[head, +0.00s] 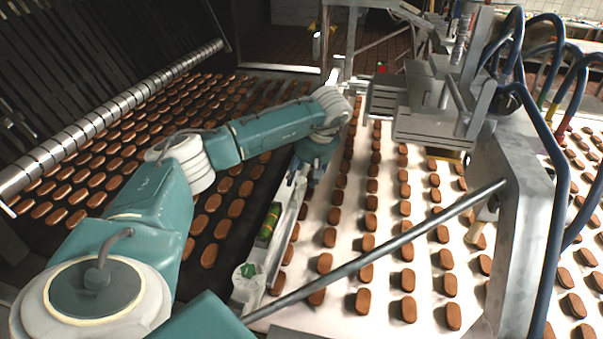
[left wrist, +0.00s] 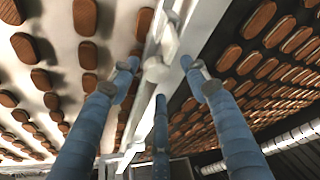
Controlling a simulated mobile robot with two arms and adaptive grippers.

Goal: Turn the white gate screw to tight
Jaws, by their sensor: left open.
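The white gate screw (left wrist: 157,66) shows in the left wrist view as a pale knob with an upright wing, on the light metal rail. My left gripper (left wrist: 158,78) is open, with blue fingers on both sides of the screw and a third finger below it. I cannot tell whether any finger touches it. In the head view my left gripper (head: 298,177) points down at the rail (head: 290,213), and the screw under it is hidden. My right gripper is not in view.
Brown biscuits lie in rows on the white belt (head: 425,265) right of the rail and on the dark belt to its left. A slanted metal bar (head: 390,250) crosses the near side. A metal machine with blue hoses (head: 550,180) stands at right.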

